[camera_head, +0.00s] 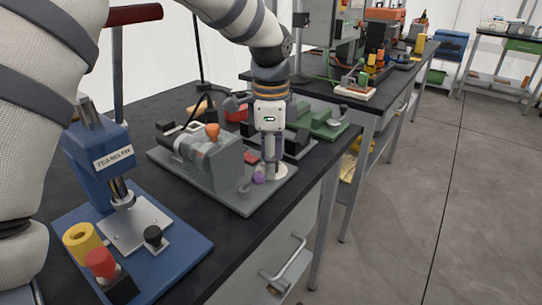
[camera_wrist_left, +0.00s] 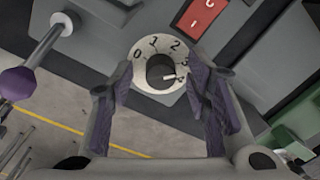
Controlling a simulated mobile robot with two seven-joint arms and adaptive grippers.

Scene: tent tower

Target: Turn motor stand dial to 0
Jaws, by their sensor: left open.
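The grey motor stand (camera_head: 215,165) sits on the black bench in the head view. Its round white dial (camera_wrist_left: 144,52) faces the left wrist camera and carries the numbers 0 to 4. The dark knob (camera_wrist_left: 158,70) at its middle has a white pointer line directed to the right, at about the 4. My left gripper (camera_wrist_left: 162,80) is open, with one purple-grey finger on each side of the knob and a gap to it. In the head view my left gripper (camera_head: 268,166) points down at the stand's right end, hiding most of the dial. My right gripper is not in view.
A lever with a purple ball (camera_wrist_left: 18,83) is left of the dial, and a red switch (camera_wrist_left: 200,15) is above it. A blue press (camera_head: 100,150) stands at the left. A green device (camera_head: 322,122) is behind the gripper. The floor at right is clear.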

